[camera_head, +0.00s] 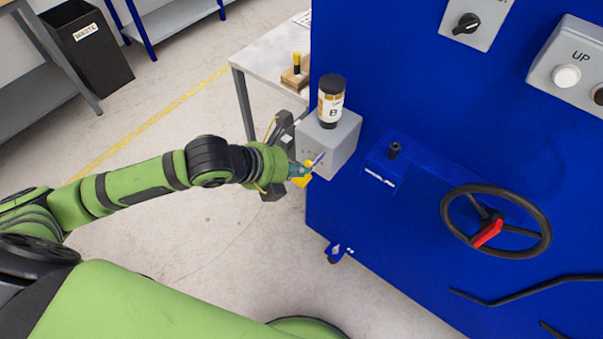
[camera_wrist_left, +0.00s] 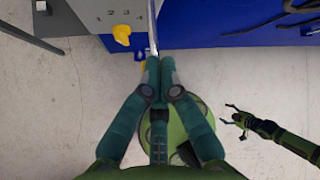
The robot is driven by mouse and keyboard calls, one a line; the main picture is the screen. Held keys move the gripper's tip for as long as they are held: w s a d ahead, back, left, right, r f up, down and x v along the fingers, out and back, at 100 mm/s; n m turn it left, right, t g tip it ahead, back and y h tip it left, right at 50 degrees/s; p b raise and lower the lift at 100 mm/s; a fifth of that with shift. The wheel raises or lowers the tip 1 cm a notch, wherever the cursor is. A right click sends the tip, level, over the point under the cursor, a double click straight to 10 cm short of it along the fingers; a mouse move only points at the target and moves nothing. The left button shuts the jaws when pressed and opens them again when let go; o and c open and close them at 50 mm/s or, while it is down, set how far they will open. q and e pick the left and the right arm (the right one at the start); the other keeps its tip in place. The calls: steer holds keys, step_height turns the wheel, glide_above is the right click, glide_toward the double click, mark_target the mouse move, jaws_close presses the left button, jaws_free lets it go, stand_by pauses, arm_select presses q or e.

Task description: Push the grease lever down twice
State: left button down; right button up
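The grease lever (camera_head: 318,159) is a thin metal rod on the grey box (camera_head: 342,143) at the blue machine's left side. A dark-capped bottle (camera_head: 331,101) stands on that box. My left gripper (camera_head: 301,174) is at the lever, in front of the box. In the left wrist view, the lever (camera_wrist_left: 153,28) runs down from the top edge to the fingertips of my left gripper (camera_wrist_left: 159,62). Its fingers are together; whether the rod's end is pinched between them is unclear. My right gripper (camera_wrist_left: 234,116) shows small in the wrist view, apart from the machine, with spread fingers.
A yellow knob (camera_wrist_left: 122,34) sits on the grey box beside the lever. The machine's handwheel (camera_head: 496,222) and a grey button panel (camera_head: 572,68) are farther right. A table (camera_head: 268,53) stands behind, and a black waste bin (camera_head: 88,48) at back left. Open floor lies around.

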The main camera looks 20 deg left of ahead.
arm_select(q)
steer(key=shift+f+b, duration=0.5)
steer(key=shift+f, duration=0.45)
stand_by(0.6)
steer(key=shift+r, duration=0.15)
stand_by(0.4)
steer(key=shift+r+p, duration=1.65)
steer(key=shift+p, duration=0.4)
steer(key=shift+r, duration=0.15)
step_height(320, 180, up, 5)
steer(key=p, duration=0.5)
steer(key=shift+p, duration=0.3)
